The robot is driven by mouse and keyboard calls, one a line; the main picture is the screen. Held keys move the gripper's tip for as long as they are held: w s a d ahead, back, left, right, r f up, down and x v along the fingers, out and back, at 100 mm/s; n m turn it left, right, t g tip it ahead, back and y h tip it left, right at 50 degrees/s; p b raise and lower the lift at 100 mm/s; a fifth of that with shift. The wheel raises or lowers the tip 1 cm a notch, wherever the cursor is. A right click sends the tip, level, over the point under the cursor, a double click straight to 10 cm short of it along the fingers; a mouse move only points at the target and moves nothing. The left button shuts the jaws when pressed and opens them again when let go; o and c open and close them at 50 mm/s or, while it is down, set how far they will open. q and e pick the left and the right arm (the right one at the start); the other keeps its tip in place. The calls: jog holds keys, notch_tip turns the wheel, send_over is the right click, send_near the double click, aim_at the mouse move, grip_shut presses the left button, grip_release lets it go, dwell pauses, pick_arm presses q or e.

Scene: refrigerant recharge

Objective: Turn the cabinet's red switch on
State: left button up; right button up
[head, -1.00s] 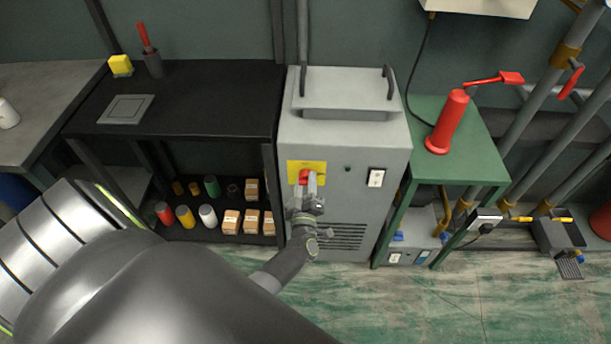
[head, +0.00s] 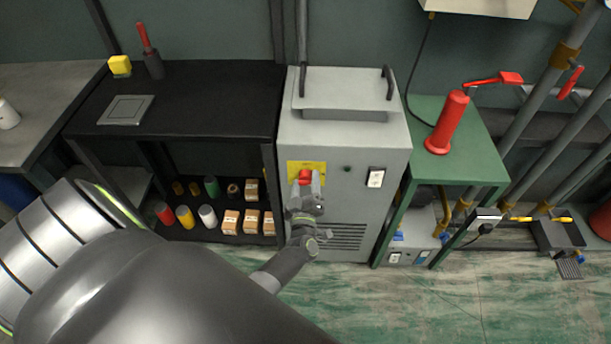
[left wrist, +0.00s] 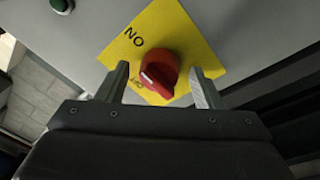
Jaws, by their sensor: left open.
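The grey cabinet (head: 345,145) stands in the middle of the head view. Its red switch (head: 305,176) is a rotary knob on a yellow plate (head: 293,168) on the front. In the left wrist view the red knob (left wrist: 160,72) has a white mark pointing down-left, towards a partly hidden label. The word ON reads upside down at the upper left of the yellow plate (left wrist: 185,35). My left gripper (head: 305,183) is open in front of the switch. Its fingers (left wrist: 160,87) stand on either side of the knob, with visible gaps. My right gripper is out of view.
A black shelf (head: 200,90) with cans and small boxes stands left of the cabinet. A green table (head: 470,155) with a red cylinder (head: 447,122) stands to the right. The cabinet front also has a small green button (head: 347,169) and a socket (head: 376,177).

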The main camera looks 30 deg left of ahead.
pick_arm(q)
jog(key=p+v, duration=0.1)
jog(key=v, duration=1.6)
jog(key=shift+s+d, duration=0.15)
jog(key=shift+d, duration=0.05)
jog(key=s+f+m+g+h+p, duration=0.1)
jog(key=s+f+m+g+h, duration=0.4)
jog(key=f, duration=0.5)
jog(key=s+f+m+g+h+p, duration=0.2)
jog(key=s+f+m+h, duration=0.3)
jog(key=f, duration=0.4)
jog(key=s+a+f+m+g, duration=0.2)
jog(key=s+a+f+g, duration=0.1)
jog(key=s, duration=0.7)
jog(key=s+a+f+m+g+y, duration=0.1)
jog(key=s+a+f+m+g, duration=0.1)
jog(key=s, duration=0.8)
notch_tip(320, 180, down, 2)
jog(key=a+g, duration=0.1)
jog(key=g, duration=0.2)
jog(key=shift+s+a+f+m+p, duration=0.2)
jog(key=shift+a+m+p, duration=0.15)
jog(key=shift+a+m, duration=0.05)
jog(key=shift+w, duration=0.1)
